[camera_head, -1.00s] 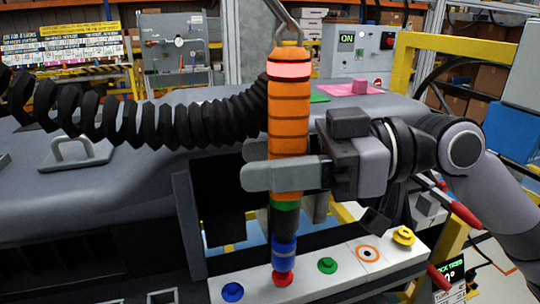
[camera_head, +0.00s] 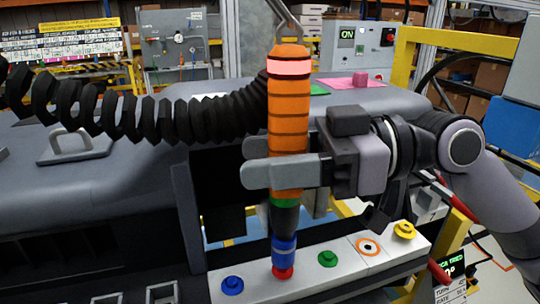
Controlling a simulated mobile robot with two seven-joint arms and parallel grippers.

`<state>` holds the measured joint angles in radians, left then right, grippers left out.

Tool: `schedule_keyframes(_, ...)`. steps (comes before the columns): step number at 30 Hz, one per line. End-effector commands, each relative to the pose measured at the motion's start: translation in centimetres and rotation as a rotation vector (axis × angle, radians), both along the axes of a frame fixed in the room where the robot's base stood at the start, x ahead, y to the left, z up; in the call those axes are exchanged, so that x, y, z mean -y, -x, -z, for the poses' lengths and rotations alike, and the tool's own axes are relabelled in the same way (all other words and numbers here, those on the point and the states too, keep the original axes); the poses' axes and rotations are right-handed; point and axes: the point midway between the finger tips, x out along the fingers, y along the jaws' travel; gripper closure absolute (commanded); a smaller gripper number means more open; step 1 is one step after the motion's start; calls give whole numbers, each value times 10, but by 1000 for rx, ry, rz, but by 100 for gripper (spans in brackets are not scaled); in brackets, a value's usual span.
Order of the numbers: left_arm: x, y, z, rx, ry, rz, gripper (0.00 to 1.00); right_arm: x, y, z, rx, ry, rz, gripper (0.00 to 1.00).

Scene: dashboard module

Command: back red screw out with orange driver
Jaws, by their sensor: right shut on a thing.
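The orange driver (camera_head: 288,120) hangs upright from a grey hook at its top. My right gripper (camera_head: 283,172) is shut around its lower orange part, coming in from the right. Below the grip the driver has a green ring, a dark section and a blue tip (camera_head: 284,250). The tip stands over the red screw (camera_head: 283,272) on the white strip (camera_head: 310,274). The tip covers the top of the red screw and appears to touch it. My left gripper is out of the picture.
On the white strip are a blue screw (camera_head: 232,285), a green screw (camera_head: 327,258), an orange-ringed hole (camera_head: 368,247) and a yellow screw (camera_head: 404,230). A black corrugated hose (camera_head: 140,118) crosses the upper left. A grey handle (camera_head: 73,145) sits on the dashboard.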

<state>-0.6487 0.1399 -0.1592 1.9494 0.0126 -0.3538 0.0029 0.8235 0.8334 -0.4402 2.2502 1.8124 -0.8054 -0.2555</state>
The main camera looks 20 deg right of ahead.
Motion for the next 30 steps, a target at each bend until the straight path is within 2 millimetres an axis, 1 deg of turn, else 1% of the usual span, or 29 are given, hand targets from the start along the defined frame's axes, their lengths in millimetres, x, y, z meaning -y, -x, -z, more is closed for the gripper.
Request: schedule_keyframes(30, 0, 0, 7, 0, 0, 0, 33, 0, 0, 8, -1, -1, 2, 100)
